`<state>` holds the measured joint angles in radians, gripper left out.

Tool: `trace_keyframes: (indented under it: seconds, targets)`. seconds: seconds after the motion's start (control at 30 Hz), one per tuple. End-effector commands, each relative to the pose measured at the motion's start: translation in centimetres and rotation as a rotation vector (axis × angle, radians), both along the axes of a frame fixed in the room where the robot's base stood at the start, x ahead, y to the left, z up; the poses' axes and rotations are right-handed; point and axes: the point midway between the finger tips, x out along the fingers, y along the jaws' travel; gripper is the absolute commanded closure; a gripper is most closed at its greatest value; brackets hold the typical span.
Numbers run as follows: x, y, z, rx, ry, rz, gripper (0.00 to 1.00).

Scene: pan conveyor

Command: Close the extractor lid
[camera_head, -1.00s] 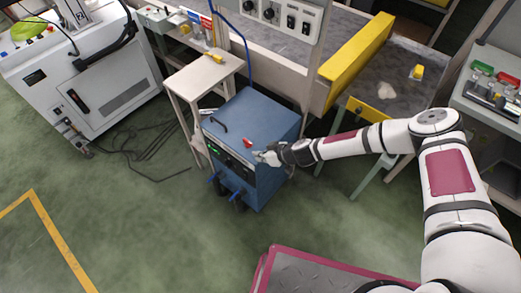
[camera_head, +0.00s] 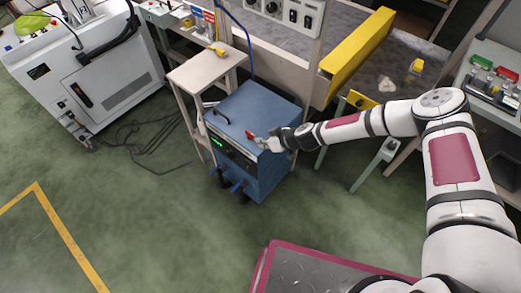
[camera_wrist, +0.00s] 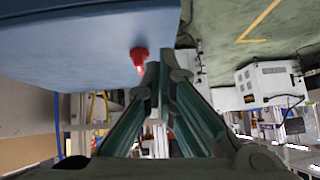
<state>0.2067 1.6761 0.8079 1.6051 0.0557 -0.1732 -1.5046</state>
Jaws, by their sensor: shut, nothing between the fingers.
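The extractor (camera_head: 262,178) is a blue box-shaped unit on the floor, left of my arm, with a dark front panel with green lights. Its blue lid (camera_head: 255,105) bears a black handle (camera_head: 218,117) and looks level on the box; whether it is fully seated I cannot tell. A red knob (camera_head: 250,137) sits at the front right edge, and it also shows in the wrist view (camera_wrist: 138,58). My gripper (camera_head: 262,143) is at that edge, close beside the knob. In the wrist view its fingers (camera_wrist: 160,78) are together and empty; contact is unclear.
A small beige table (camera_head: 210,68) stands behind the extractor. A workbench with a yellow beam (camera_head: 357,45) is at the back right. A white machine (camera_head: 95,85) stands at the left, with black cables (camera_head: 150,145) on the floor. The green floor in front is open.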

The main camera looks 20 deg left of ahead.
Motion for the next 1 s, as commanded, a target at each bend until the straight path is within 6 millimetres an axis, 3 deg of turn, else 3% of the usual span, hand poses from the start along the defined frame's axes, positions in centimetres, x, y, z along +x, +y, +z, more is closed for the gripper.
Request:
trace_keyframes:
  seconds: [0.2,0.4,1.0]
  targets:
    - [-1.4,-3.4,3.6,0.0,-0.001,-0.001,1.0]
    - [-2.2,-5.5,6.0,0.002,-0.001,-0.001,1.0]
    - [-2.5,-7.3,8.0,-0.021,0.002,0.011,1.0]
